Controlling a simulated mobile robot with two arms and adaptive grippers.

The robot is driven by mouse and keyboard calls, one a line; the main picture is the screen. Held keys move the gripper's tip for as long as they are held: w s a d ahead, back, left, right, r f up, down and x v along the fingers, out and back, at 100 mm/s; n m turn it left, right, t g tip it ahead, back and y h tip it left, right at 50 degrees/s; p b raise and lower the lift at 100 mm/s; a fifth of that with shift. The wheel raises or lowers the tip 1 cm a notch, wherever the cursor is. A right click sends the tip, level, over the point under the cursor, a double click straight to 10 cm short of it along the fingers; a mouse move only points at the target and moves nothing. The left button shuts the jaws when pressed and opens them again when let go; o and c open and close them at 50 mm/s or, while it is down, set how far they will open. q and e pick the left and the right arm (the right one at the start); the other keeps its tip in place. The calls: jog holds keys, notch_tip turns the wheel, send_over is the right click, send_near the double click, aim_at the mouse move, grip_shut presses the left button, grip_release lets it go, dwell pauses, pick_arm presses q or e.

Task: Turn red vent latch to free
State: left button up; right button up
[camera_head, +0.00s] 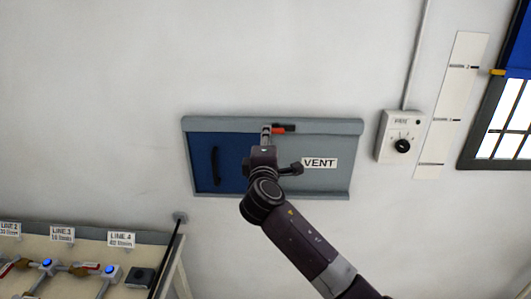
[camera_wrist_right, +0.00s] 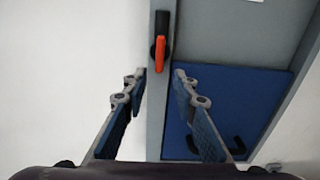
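The vent latch (camera_head: 284,128) is a small red-orange handle with a dark end, at the top edge of the vent frame. It lies roughly horizontal in the head view. In the right wrist view the latch (camera_wrist_right: 160,53) shows just beyond the gap between my fingertips. My right gripper (camera_head: 266,131) is at the latch's left end in the head view. Its two fingers (camera_wrist_right: 160,76) are apart, with nothing held between them. Whether a finger touches the latch cannot be told. My left gripper is not in view.
The grey vent frame (camera_head: 335,182) holds a blue panel (camera_head: 232,165) with a dark handle (camera_head: 215,166). A VENT label (camera_head: 319,163) is right of my wrist. A dial box (camera_head: 398,138) hangs farther right. A bench with valves (camera_head: 85,238) stands at lower left.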

jog(key=s, duration=0.9)
jog(key=shift+s, duration=0.15)
